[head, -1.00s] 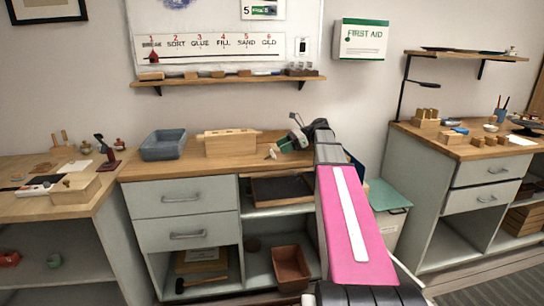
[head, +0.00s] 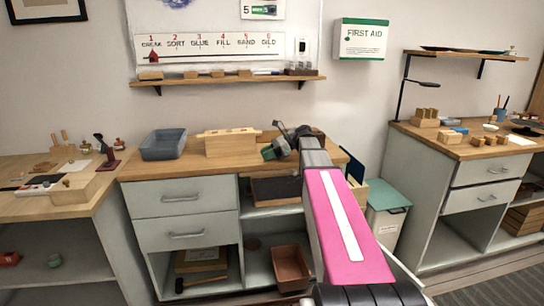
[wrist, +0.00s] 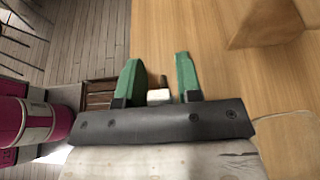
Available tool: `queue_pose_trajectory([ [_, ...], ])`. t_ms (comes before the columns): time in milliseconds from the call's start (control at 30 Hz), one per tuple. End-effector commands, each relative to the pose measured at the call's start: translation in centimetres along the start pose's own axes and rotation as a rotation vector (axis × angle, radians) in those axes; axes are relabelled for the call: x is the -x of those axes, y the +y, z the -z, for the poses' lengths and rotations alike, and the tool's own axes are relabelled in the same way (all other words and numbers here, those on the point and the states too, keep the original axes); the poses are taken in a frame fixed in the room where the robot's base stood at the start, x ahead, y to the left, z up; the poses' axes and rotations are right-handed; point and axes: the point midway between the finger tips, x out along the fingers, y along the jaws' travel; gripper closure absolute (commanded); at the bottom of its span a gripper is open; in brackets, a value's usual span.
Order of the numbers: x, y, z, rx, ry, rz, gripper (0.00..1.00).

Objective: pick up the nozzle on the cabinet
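The wrist view shows a small white piece with a brownish tip, likely the nozzle (wrist: 159,97), between the green fingers of my gripper (wrist: 157,65), near their bases. The fingers stand apart with narrow gaps beside the piece. Whether they touch it or how high it is I cannot tell. In the head view my gripper (head: 270,152) is low over the wooden top of the middle cabinet (head: 192,169), near its right half. The nozzle cannot be made out in the head view, where my gripper and arm cover that spot.
A wooden block with pegs (head: 230,143) stands just left of my gripper, also showing in the wrist view (wrist: 268,22). A grey-blue bin (head: 164,145) is further left. A wall shelf (head: 230,80) hangs above. A green-lidded bin (head: 388,196) stands right of the cabinet.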

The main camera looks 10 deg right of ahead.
Motion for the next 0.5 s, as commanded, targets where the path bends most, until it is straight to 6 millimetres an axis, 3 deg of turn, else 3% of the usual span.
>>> queue_pose_trajectory([
  [33, 0.01, 0.00, 0.00, 0.000, 0.000, 0.000, 0.84],
  [67, 0.01, -0.01, 0.00, 0.000, 0.000, 0.000, 0.94],
  [100, 0.02, -0.01, 0.00, 0.000, 0.000, 0.000, 0.97],
  [500, 0.17, -0.02, -0.34, 0.001, 0.000, 0.000, 0.97],
])
